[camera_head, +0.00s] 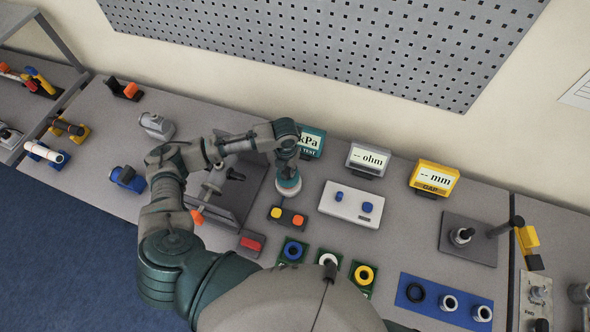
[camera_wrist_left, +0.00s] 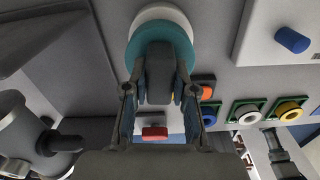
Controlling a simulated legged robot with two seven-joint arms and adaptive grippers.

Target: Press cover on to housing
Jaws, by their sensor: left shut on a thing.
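My left gripper (camera_head: 287,163) is over the middle of the table, pointing down. It is shut on the dark grey block-like grip of a round teal cover (camera_head: 287,179), also seen in the left wrist view (camera_wrist_left: 160,33). A white round part (camera_head: 289,192), perhaps the housing, shows under the cover, and its white rim (camera_wrist_left: 160,12) sticks out past the teal disc in the wrist view. The cover looks about level and right over the white part. I cannot tell whether it is fully seated.
A dark fixture plate (camera_head: 243,199) with a grey clamp is just left. A two-button box (camera_head: 287,216), red block (camera_head: 252,243) and ring holders (camera_head: 292,251) lie nearer me. A white button box (camera_head: 340,204) stands right; display stands (camera_head: 368,158) line the back.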

